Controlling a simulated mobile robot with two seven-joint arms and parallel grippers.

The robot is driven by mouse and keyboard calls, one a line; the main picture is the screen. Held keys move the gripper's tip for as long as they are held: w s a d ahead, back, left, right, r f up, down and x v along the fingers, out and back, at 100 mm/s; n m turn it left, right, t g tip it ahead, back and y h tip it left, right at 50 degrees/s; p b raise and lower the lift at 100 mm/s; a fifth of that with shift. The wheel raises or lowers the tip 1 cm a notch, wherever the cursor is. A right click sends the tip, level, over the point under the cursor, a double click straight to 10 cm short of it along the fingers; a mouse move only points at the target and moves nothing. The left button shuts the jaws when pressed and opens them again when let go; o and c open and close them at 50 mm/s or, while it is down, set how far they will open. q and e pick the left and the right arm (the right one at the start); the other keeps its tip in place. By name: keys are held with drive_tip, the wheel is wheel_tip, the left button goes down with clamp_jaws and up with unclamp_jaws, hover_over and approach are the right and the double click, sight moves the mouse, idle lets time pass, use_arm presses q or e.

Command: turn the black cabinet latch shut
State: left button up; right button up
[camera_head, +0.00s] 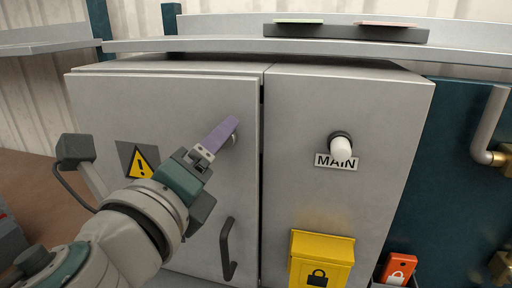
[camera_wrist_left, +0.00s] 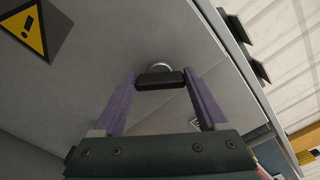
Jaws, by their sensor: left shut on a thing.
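The black cabinet latch (camera_wrist_left: 160,79) is a short dark bar in front of a round silver base on the grey cabinet door. In the head view the latch bar is hidden behind my left gripper (camera_head: 231,126), and only part of the silver base (camera_head: 235,137) shows. My left gripper's two purple fingers (camera_wrist_left: 161,82) stand one on each side of the latch and are shut on its ends. The left cabinet door (camera_head: 130,105) is upright, with a narrow dark gap along its right edge. My right gripper is in neither view.
A dark door handle (camera_head: 228,250) sits below the latch. A white knob (camera_head: 341,149) above a MAIN label and a yellow lock box (camera_head: 321,258) are on the right panel. A shelf (camera_head: 230,45) runs above the cabinet. A pipe (camera_head: 489,125) is at the far right.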

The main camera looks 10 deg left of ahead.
use_arm(q)
drive_tip(key=shift+f+n+b, duration=0.15)
drive_tip(key=shift+n+b, duration=0.45)
drive_tip(key=shift+n, duration=3.1)
drive_tip(key=o, duration=1.3)
drive_tip(key=shift+s, duration=0.1)
drive_tip(key=s+b, duration=0.2)
drive_tip(key=s, duration=0.7)
drive_tip(key=shift+s+a, duration=0.2)
drive_tip(key=shift+s, duration=0.2)
